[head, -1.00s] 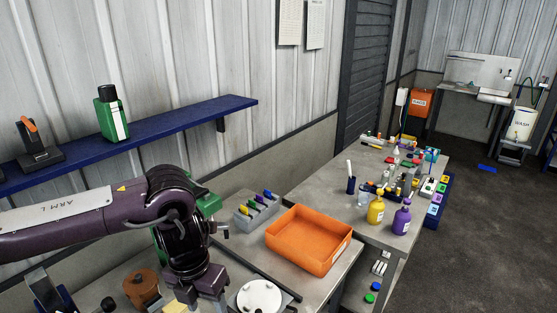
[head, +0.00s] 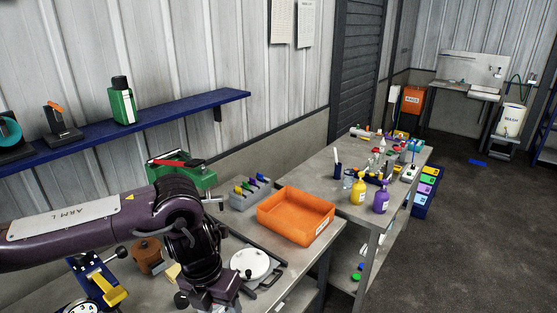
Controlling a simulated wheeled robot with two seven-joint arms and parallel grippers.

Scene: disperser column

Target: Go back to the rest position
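My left arm comes in from the left over the near bench. My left gripper (head: 212,295) points down at the bottom of the head view. Its fingertips are cut off or hidden, so I cannot tell whether it is open or shut. My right arm and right gripper are out of view.
An orange tray (head: 268,221), a grey rack with coloured handles (head: 247,199), a green box (head: 195,177) and a white round lid (head: 247,263) stand on the near bench. A blue shelf (head: 180,119) runs along the wall. Yellow (head: 358,195) and purple (head: 381,202) bottles stand farther right. Floor is free at right.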

